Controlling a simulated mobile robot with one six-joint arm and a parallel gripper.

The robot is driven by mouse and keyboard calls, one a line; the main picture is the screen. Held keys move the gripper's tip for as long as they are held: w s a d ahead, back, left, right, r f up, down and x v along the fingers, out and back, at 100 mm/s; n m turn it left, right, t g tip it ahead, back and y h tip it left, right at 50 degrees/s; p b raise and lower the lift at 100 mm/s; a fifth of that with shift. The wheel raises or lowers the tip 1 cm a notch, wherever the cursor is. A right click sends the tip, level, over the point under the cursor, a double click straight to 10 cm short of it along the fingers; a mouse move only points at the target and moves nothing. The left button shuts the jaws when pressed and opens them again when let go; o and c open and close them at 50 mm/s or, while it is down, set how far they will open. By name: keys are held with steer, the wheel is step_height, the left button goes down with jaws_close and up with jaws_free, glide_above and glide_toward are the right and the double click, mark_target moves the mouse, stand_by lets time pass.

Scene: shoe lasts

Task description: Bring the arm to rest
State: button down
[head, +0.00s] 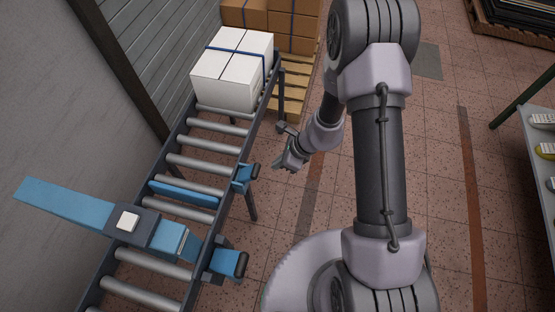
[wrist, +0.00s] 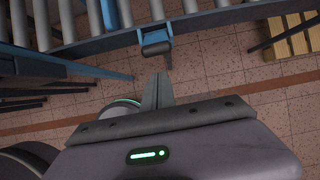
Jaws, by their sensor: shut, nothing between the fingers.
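My arm rises on the right side of the head view and bends over toward the roller conveyor (head: 187,160). My gripper (head: 279,167) hangs in the air just right of the conveyor's side rail, over the tiled floor. In the wrist view the two fingers of my gripper (wrist: 158,80) lie together, pointing toward the conveyor, with nothing between them. A small blue bracket with a dark roller end (wrist: 155,42) on the rail is just ahead of the fingertips. It also shows in the head view (head: 244,176), left of my gripper, apart from it.
A strapped white box (head: 226,85) sits at the conveyor's far end. A blue bar with a dark block (head: 140,226) crosses the conveyor. Brown cartons on a pallet (head: 292,95) stand behind. A table (head: 540,165) is at the right edge. Open floor (head: 455,150) lies between.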

step_height(320, 180, up, 22)
steer(key=s+a+n+t+b, duration=0.1)
steer(key=a+n+b, duration=0.1)
steer(key=n, duration=0.6)
steer(key=s+d+r+n+t+h+b, duration=0.1)
steer(key=s+d+r+n, duration=0.3)
steer(key=s, duration=0.4)
steer(key=s+d+r+n+t+h+b, duration=0.2)
steer(key=s+r+n, duration=0.3)
steer(key=s, duration=0.3)
steer(key=shift+s+d+r, duration=0.15)
steer(key=shift+d+r, duration=0.75)
